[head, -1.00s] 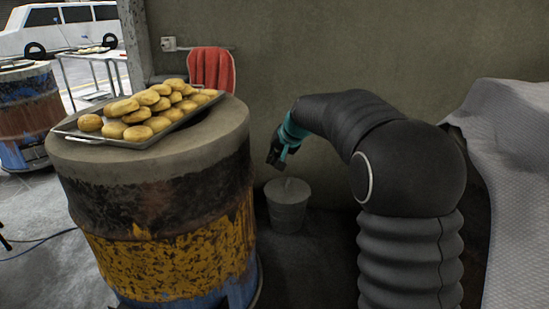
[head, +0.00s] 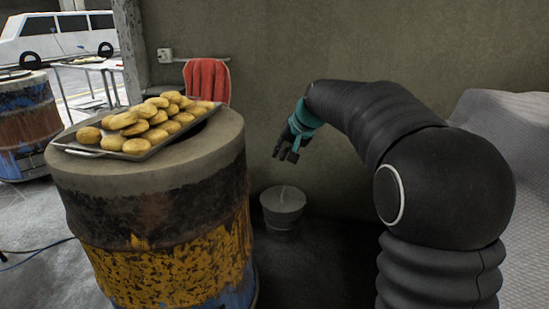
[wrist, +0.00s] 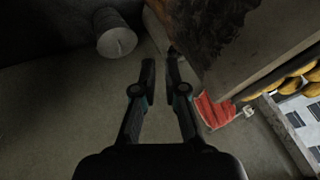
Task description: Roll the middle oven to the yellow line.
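A barrel oven (head: 165,262) with worn yellow, rust-brown and blue paint and a thick grey rim stands close at the left of the head view. Its dark side and grey rim (wrist: 255,70) also show at the upper right in the wrist view. A second barrel oven (head: 28,122) stands farther back at the left edge. I cannot tell from the frames which is the middle one. The yellow line is not in view. My gripper (head: 287,156) is open and empty, beside the near barrel and apart from it; its two fingers (wrist: 160,62) show a narrow gap.
A metal tray (head: 108,152) of bread buns rests on the near barrel. A grey bucket (head: 283,205) stands on the floor by the wall. A red towel (head: 206,82) hangs behind. A grey covered mound (head: 510,130) is at the right. A white car (head: 60,38) is outside.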

